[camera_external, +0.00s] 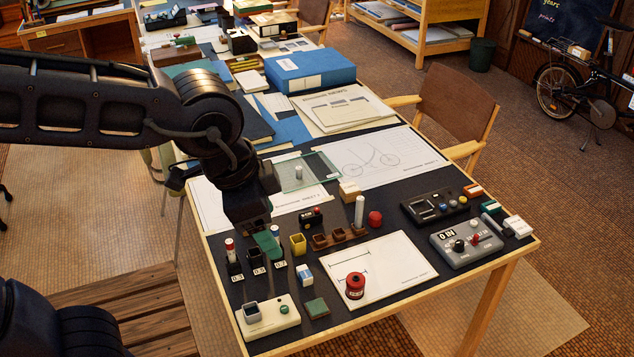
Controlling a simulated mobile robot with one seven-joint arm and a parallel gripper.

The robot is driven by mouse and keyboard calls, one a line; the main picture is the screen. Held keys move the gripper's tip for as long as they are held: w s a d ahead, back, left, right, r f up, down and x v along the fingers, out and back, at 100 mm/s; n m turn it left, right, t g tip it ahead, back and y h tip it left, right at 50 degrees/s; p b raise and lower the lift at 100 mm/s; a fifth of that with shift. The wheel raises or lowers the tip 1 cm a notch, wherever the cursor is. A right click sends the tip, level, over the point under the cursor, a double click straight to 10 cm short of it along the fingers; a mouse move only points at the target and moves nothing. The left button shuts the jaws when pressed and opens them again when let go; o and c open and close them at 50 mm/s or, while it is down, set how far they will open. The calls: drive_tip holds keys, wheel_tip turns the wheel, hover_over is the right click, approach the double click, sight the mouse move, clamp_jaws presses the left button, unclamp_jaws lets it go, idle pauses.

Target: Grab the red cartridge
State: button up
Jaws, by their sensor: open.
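Several red things could be the red cartridge, and I cannot tell which one is it. A smaller red round piece (375,218) lies behind that sheet. A red-and-white upright piece (231,248) stands in a dark holder marked 0.3 at the left edge. My gripper (262,238) points down, open, over the left part of the table, just right of that upright piece. A green piece (268,245) shows at its fingertips; contact is unclear.
A brown rack (338,238) and a white cylinder (359,211) stand right of my gripper. A grey control box (466,243) and a black device (435,206) sit at the right. A cream box (268,317) is in front.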

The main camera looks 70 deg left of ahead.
drive_tip(key=w+a+f+m+g, duration=0.1)
drive_tip(key=w+a+f+m, duration=0.3)
drive_tip(key=w, duration=0.5)
drive_tip(key=m+g, duration=0.3)
drive_tip(key=m, duration=0.3)
hover_over(356, 278)
drive_tip(key=f, duration=2.7)
drive_tip(key=shift+s+f, duration=0.2)
drive_tip(key=shift+s, duration=0.15)
wheel_tip(356, 278, down, 5)
drive_tip(key=shift+f, duration=0.15)
drive_tip(key=shift+w+f, duration=0.15)
drive_tip(key=shift+f, duration=1.25)
drive_tip(key=shift+w+f, duration=0.15)
drive_tip(key=shift+f, duration=1.2)
drive_tip(key=c, duration=1.1)
drive_tip(key=shift+o, duration=0.2)
drive_tip(key=shift+r, duration=0.1)
